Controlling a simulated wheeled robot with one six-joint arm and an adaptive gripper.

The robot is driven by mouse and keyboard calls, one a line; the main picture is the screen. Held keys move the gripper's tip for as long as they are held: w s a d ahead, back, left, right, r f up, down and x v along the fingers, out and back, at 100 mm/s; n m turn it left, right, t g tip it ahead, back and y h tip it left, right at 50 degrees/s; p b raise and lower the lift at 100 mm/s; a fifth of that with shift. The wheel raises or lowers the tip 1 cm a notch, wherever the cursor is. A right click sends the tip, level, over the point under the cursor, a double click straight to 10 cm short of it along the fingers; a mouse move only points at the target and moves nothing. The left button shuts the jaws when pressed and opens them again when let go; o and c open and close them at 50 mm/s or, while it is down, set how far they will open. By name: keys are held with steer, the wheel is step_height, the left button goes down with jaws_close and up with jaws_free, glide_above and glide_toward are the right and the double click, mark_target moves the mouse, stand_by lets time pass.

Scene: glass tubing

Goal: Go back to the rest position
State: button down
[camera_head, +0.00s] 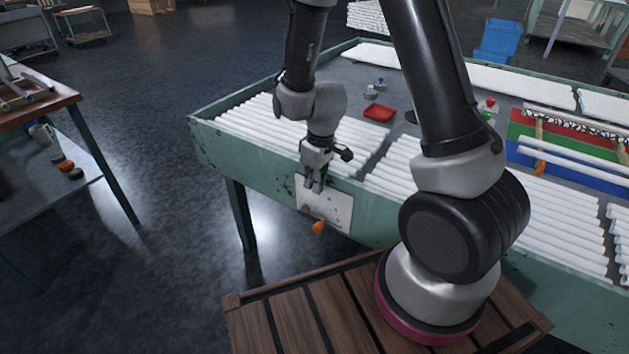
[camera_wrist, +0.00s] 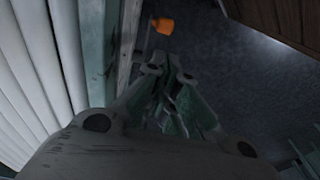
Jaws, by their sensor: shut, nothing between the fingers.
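My gripper (camera_head: 315,187) hangs pointing down in front of the near side of the green table (camera_head: 262,160), beside a white panel (camera_head: 335,208) on that side. Its fingers are together with nothing between them. In the wrist view my gripper (camera_wrist: 168,75) also shows closed, with the dark floor beyond it. An orange object (camera_head: 318,227) sits just below the fingertips at the panel's lower edge, apart from them. It also shows in the wrist view (camera_wrist: 163,26), past the fingertips.
White tubes (camera_head: 245,122) lie in rows on the table, close to my gripper. A red tray (camera_head: 379,113) and a blue bin (camera_head: 498,40) are farther back. A wooden table (camera_head: 45,112) stands at the left. The floor (camera_head: 150,90) between the tables is clear.

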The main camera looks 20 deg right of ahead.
steer(key=s+d+r+m+t, duration=0.1)
steer(key=s+d+r, duration=0.3)
steer(key=r, duration=0.6)
steer(key=s+d+r+m+t, duration=0.1)
steer(key=s+d+r+m, duration=0.2)
steer(key=s+r, duration=0.5)
steer(key=s+d+r+m+t+h, duration=0.1)
steer(key=s+d+r, duration=0.5)
steer(key=r, duration=0.6)
steer(key=shift+s+m+t, duration=0.25)
steer(key=shift+m+t, duration=0.05)
steer(key=shift+m, duration=0.6)
